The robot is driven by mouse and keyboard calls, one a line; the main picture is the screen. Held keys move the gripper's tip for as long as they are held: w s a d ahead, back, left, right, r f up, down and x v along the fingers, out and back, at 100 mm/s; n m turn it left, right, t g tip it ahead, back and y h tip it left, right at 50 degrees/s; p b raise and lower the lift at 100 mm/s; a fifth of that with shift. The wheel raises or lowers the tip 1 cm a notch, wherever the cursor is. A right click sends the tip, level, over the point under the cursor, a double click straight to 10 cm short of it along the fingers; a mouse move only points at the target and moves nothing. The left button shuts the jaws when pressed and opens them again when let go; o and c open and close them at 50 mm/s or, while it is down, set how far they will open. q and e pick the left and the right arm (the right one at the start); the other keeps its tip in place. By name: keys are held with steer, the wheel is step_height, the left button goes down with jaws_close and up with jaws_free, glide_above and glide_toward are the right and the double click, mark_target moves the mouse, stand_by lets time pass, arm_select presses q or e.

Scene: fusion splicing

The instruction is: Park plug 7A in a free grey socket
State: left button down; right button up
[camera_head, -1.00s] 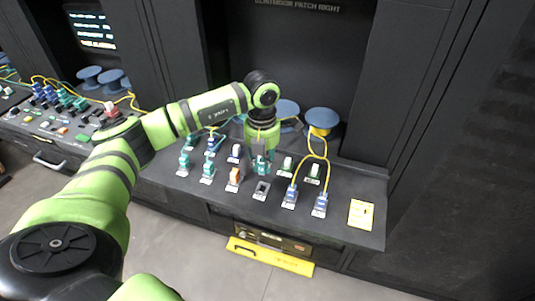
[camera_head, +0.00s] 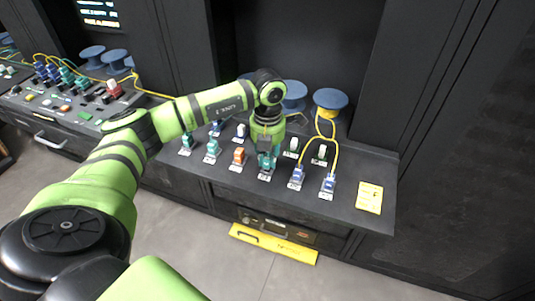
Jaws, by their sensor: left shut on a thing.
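My left gripper (camera_head: 268,148) points down over the front row of the patch desk and is shut on a teal plug (camera_head: 265,163). The plug is upright at the front-row socket (camera_head: 264,177), between the orange plug and the blue plugs. It looks in or right at this socket; I cannot tell whether it is fully seated. The gripper hides its top. The 7A marking is too small to read. My right gripper is not in view.
Left of the held plug stand an orange plug (camera_head: 238,157) and a teal plug (camera_head: 212,149). Right of it are blue plugs (camera_head: 297,176) with yellow cables. White-topped plugs (camera_head: 292,146) stand behind. A yellow card (camera_head: 369,197) lies at the desk's right end.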

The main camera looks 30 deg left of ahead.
arm_select(q)
steer(key=shift+m, duration=0.6)
stand_by(0.4)
steer(key=shift+b, duration=0.45)
stand_by(0.4)
steer(key=shift+f+b, duration=0.45)
steer(key=shift+f, duration=0.1)
steer(key=c, duration=1)
jaws_free()
steer(key=shift+c, duration=0.2)
steer(key=shift+r, duration=0.25)
step_height(320, 180, up, 12)
steer(key=shift+f, duration=0.2)
